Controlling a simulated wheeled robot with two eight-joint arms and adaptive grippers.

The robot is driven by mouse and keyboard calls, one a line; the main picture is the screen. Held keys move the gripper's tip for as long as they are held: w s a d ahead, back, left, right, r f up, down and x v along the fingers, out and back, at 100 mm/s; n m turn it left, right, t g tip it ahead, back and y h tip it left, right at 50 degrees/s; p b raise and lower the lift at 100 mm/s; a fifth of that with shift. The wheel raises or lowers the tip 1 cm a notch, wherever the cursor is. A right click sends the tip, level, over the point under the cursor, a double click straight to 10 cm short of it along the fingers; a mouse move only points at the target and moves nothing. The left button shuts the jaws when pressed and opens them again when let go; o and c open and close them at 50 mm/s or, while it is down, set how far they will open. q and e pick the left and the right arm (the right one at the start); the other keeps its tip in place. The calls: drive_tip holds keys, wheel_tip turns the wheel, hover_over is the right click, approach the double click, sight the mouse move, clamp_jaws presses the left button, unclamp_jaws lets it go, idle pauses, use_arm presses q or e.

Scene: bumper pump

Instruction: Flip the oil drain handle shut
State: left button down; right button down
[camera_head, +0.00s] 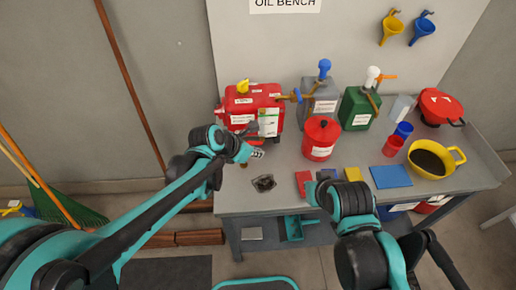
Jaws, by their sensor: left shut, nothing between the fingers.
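My left gripper (257,153) is shut and empty, over the left front of the bench, just in front of the red jerrycan (270,100). The jerrycan has a yellow cap, and a brass-coloured spout with a blue end shows by its right side. A grey can (320,108) with a blue top and a green can (352,110) with a white top and an orange lever stand to its right. I cannot tell for certain which part is the oil drain handle. My right arm reaches up over the bench's front edge; its gripper (312,190) shows too poorly to tell its jaw state.
A red round canister (320,140) stands mid-bench. A dark crumpled rag (264,183) lies near the front edge. Coloured pads, red and blue cups, and a yellow pan (432,159) of dark oil occupy the right. Funnels (391,27) hang on the back panel.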

use_arm(q)
drive_tip(key=s+r+p, duration=0.1)
drive_tip(key=s+r, duration=0.1)
drive_tip(key=shift+s+a+r, duration=0.1)
drive_tip(key=shift+s+r, duration=0.15)
drive_tip(key=shift+r, duration=0.15)
idle(0.3)
drive_tip(key=s+a+m+y, duration=0.2)
drive_tip(key=s+a+m, duration=0.2)
drive_tip(key=a+m, duration=0.3)
drive_tip(key=s+a+r+m+t+y, duration=0.1)
drive_tip(key=s+a+m+y, duration=0.1)
drive_tip(key=s+a+m, duration=0.2)
drive_tip(key=s+a+m+t+y, duration=0.1)
drive_tip(key=s+a+m, duration=0.4)
drive_tip(key=a+m, duration=0.6)
drive_tip(key=m+y+b, duration=0.1)
drive_tip(key=m, duration=0.2)
drive_tip(key=shift+r+m, duration=0.2)
drive_tip(key=shift+m, duration=0.1)
